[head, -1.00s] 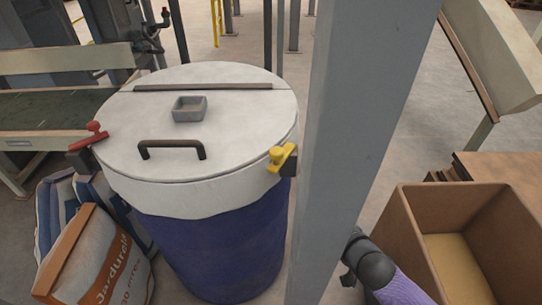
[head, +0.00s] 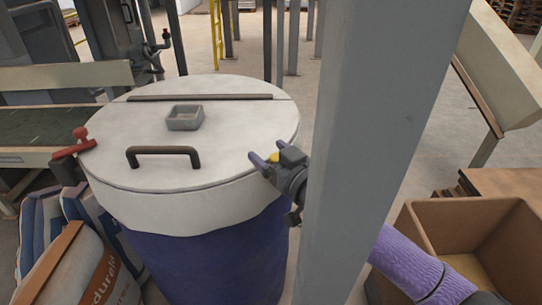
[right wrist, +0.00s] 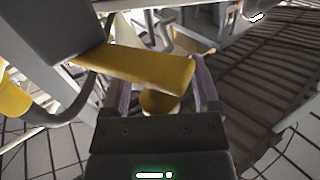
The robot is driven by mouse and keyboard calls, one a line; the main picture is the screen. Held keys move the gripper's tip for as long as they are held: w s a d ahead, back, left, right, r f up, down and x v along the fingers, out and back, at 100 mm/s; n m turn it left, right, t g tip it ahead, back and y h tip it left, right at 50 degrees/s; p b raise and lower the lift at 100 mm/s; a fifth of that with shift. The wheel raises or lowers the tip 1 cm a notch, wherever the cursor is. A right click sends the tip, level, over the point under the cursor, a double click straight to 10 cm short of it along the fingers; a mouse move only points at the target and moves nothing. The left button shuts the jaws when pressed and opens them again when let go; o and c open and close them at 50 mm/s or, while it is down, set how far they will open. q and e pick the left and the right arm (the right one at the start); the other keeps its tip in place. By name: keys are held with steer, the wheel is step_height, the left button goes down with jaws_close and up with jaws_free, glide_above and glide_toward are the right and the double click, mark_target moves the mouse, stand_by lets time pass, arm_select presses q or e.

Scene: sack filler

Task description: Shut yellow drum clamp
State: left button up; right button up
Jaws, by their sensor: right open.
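The drum (head: 205,255) is dark blue with a white lid (head: 215,150) on top. The yellow clamp sits at the lid's right edge; only a small yellow patch (head: 274,156) shows behind my gripper in the head view. In the right wrist view it is a flat yellow lever (right wrist: 150,66) with a round yellow knob (right wrist: 160,102). My right gripper (head: 269,160) is at the clamp, jaws open, with the knob between its purple fingers in the wrist view (right wrist: 163,88). I cannot tell whether they touch. My left gripper is not in view.
A grey post (head: 375,130) stands just right of the drum, in front of my right arm. A red clamp (head: 73,146) is on the lid's left edge. The lid carries a dark handle (head: 163,151) and a small grey tray (head: 184,122). Sacks (head: 70,270) lean at the left; a brown box (head: 420,222) is at right.

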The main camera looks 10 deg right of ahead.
jaws_close()
stand_by(0.4)
stand_by(1.0)
